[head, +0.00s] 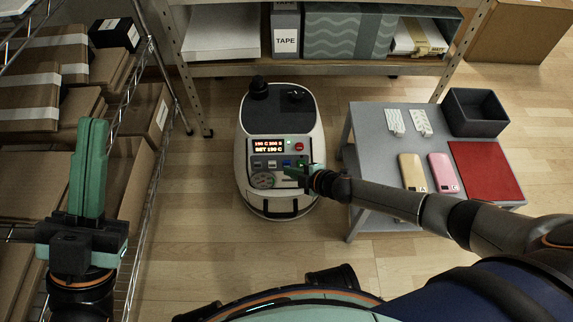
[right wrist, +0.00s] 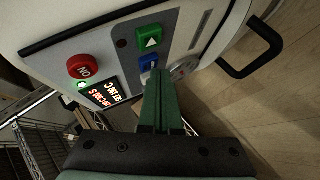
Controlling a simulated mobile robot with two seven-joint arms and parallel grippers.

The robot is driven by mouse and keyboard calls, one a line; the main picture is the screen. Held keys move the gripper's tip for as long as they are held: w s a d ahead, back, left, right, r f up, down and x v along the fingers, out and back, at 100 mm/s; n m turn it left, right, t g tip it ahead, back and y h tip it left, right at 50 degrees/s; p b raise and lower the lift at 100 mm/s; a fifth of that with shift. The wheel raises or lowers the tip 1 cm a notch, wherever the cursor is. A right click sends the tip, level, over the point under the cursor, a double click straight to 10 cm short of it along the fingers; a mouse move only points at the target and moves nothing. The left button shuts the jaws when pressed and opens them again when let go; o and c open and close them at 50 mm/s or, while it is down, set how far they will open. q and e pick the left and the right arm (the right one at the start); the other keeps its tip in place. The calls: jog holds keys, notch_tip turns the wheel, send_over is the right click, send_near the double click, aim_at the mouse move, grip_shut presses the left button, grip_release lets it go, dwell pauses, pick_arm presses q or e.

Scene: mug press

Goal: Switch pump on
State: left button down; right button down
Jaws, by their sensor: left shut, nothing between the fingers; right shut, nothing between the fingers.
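The white machine (head: 309,112) with a dark top stands on the floor. Its front panel has a lit display (head: 267,147), a green lamp (head: 286,147), a red button (head: 299,146) and a row of small switches. The right wrist view shows the red button (right wrist: 82,66) with letters like ON, a green button with an arrow (right wrist: 149,38) and a blue button (right wrist: 148,62). I cannot tell which one is the pump switch. My right gripper (head: 290,171) is shut and empty, its tips close below the blue button; contact is unclear. My left gripper (head: 93,122) is shut and empty, far left.
A grey table (head: 368,120) right of the machine holds two phone-like items, white strips, a red mat (head: 485,170) and a dark bin (head: 474,111). A wire rack with cardboard boxes (head: 42,91) stands left. A shelf (head: 230,69) is behind. Floor left of the machine is clear.

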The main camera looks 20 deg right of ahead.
jog(key=shift+w, duration=0.3)
jog(key=shift+s, duration=0.15)
dwell(0.3)
jog(key=shift+s+a+r+p, duration=0.1)
jog(key=shift+s+p, duration=0.15)
jog(key=shift+s, duration=0.15)
jog(key=shift+s+a+r+p, duration=0.1)
jog(key=shift+s+p, duration=0.15)
jog(key=shift+s, duration=0.1)
jog(key=shift+s, duration=0.1)
jog(key=shift+s+a+r+p, duration=0.25)
jog(key=shift+s+p, duration=0.2)
jog(key=shift+s, duration=0.45)
jog(key=shift+s+a+r+p, duration=0.2)
jog(key=shift+s+a+p, duration=0.15)
jog(key=shift+s, duration=0.55)
jog(key=shift+s+a+r+p, duration=0.25)
jog(key=shift+s+p, duration=0.25)
jog(key=shift+s, duration=0.4)
